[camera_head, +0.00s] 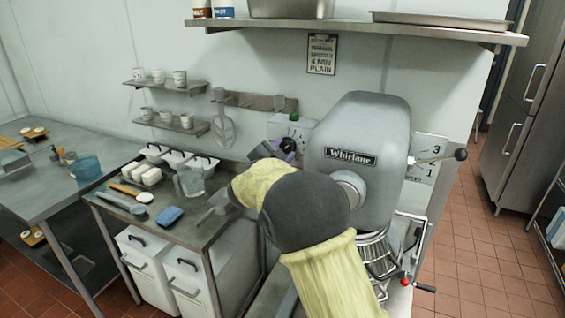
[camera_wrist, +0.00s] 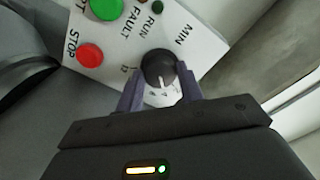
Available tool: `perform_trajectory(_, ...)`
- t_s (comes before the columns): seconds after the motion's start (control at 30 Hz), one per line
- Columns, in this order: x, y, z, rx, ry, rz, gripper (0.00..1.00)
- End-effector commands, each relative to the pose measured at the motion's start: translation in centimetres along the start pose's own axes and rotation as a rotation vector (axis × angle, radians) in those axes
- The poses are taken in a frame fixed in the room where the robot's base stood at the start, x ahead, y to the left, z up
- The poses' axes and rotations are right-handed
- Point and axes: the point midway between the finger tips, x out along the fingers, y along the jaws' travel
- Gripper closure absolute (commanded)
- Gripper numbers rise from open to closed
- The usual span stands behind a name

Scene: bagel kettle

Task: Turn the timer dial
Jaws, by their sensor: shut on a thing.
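The timer dial (camera_wrist: 160,68) is a round black knob on a white control panel (camera_wrist: 205,50), marked "MIN" beside it. My gripper (camera_wrist: 161,88) has its two dark fingers on either side of the dial and is shut on it. A pale pointer mark shows at the dial's lower edge in the wrist view.
A red STOP button (camera_wrist: 90,55) and a green button (camera_wrist: 106,8) sit on the same panel near the dial. The large Whirlane mixer (camera_head: 362,135) stands close to the right of my arm. A steel table (camera_head: 180,232) with tubs and utensils is at left.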

Motion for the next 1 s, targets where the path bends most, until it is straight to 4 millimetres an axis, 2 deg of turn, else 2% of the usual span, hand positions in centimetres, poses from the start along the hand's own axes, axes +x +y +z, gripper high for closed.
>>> perform_trajectory(0.23,-0.04,0.13,0.19,0.068,-0.002,0.002,0.86)
perform_trajectory(0.63,-0.05,0.07,0.15,0.074,-0.004,0.003,0.86)
perform_trajectory(0.67,-0.05,0.07,0.15,0.074,-0.004,0.003,0.59)
perform_trajectory(0.77,-0.04,0.06,0.13,0.074,-0.003,0.002,0.41)
perform_trajectory(1.0,0.04,0.09,0.02,0.074,-0.001,0.003,0.41)
